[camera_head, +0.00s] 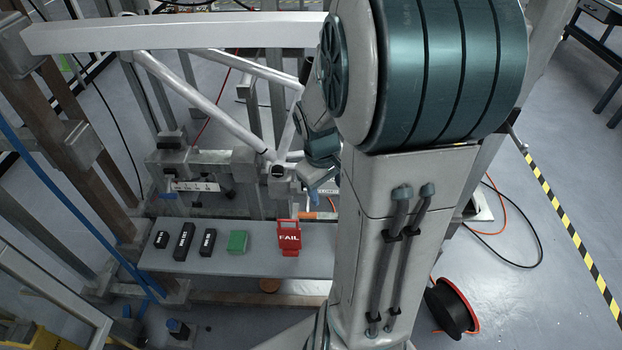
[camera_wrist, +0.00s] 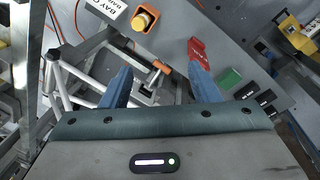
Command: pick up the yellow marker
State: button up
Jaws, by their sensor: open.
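My gripper (camera_wrist: 160,84) shows in the wrist view with two blue fingers spread apart and nothing held between them. In the head view only a bit of blue finger shows beside my arm, above the grey shelf (camera_head: 215,258). I cannot clearly pick out a yellow marker in either view. A small orange piece (camera_wrist: 162,68) lies between and beyond the fingertips in the wrist view. In the head view an orange piece (camera_head: 308,215) shows just right of the red FAIL tag (camera_head: 289,238), partly hidden by my arm.
Left of the red tag stand a green block (camera_head: 237,241) and several black blocks (camera_head: 184,241). White frame tubes (camera_head: 205,100) cross near my arm. The wrist view also shows a yellow-orange button unit (camera_wrist: 144,18) and a yellow box (camera_wrist: 294,32).

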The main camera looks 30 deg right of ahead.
jog(key=d+f+n+y+b, duration=0.1)
jog(key=d+f+y, duration=0.1)
jog(key=d+f, duration=0.75)
jog(key=f+b, duration=0.1)
jog(key=f, duration=0.4)
jog(key=f+b, duration=0.1)
jog(key=f, duration=0.4)
jog(key=f+b, duration=0.2)
jog(key=f, duration=0.3)
jog(key=shift+w+a, duration=0.15)
jog(key=shift+a, duration=0.25)
jog(key=c, duration=1)
